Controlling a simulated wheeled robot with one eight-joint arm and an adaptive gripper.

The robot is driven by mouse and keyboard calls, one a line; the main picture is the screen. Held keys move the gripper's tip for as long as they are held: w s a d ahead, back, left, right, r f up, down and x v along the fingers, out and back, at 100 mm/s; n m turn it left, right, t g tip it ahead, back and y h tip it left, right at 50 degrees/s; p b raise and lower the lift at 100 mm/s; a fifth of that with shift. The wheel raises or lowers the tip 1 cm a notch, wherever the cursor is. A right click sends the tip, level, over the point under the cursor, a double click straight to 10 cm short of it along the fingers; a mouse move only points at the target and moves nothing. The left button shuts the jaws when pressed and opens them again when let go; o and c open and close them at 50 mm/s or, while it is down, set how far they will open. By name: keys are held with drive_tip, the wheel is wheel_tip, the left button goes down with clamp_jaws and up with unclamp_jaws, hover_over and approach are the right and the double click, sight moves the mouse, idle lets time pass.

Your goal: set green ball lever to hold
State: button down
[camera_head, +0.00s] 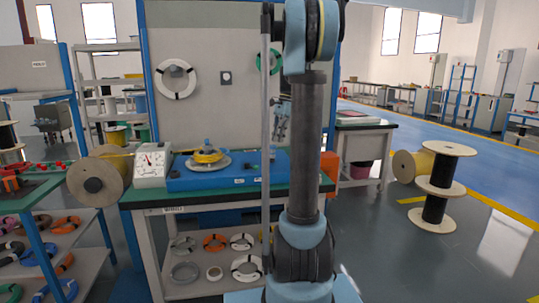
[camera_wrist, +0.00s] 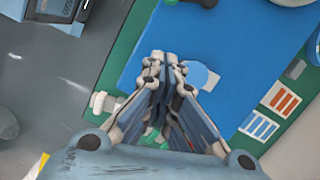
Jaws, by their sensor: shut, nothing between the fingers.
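The blue machine (camera_head: 215,182) stands on a green-topped bench, with a yellow and grey round part on top. In the wrist view its blue top (camera_wrist: 230,45) lies beneath my gripper. My gripper (camera_wrist: 162,62) is shut and empty, its fingertips together over the machine's edge; it also shows in the head view (camera_head: 281,122), above the machine's right end. A pale blue rounded piece (camera_wrist: 203,75) is just right of the fingertips. A dark green piece (camera_wrist: 207,3) is cut off at the top edge. I cannot tell whether it is the green ball lever. My gripper hides part of the machine.
A white dial gauge (camera_head: 152,164) stands left of the machine. Orange (camera_wrist: 281,100) and blue (camera_wrist: 258,126) marked labels lie right of my gripper. Wire coils fill the shelf below the bench. A spool (camera_head: 437,185) stands on the floor at right.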

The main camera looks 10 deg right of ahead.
drive_tip(key=x, duration=0.9)
drive_tip(key=shift+a+f, duration=0.1)
drive_tip(key=shift+f, duration=0.1)
drive_tip(key=shift+s+a+f, duration=0.15)
drive_tip(key=shift+a, duration=0.4)
drive_tip(key=shift+s+a+f, duration=0.1)
drive_tip(key=shift+s+a, duration=0.1)
drive_tip(key=shift+a, duration=0.35)
drive_tip(key=shift+s+a+f, duration=0.1)
drive_tip(key=shift+a, duration=0.3)
drive_tip(key=shift+s+a+f, duration=0.1)
drive_tip(key=shift+a, duration=0.3)
drive_tip(key=shift+s+d, duration=0.1)
drive_tip(key=shift+d, duration=0.1)
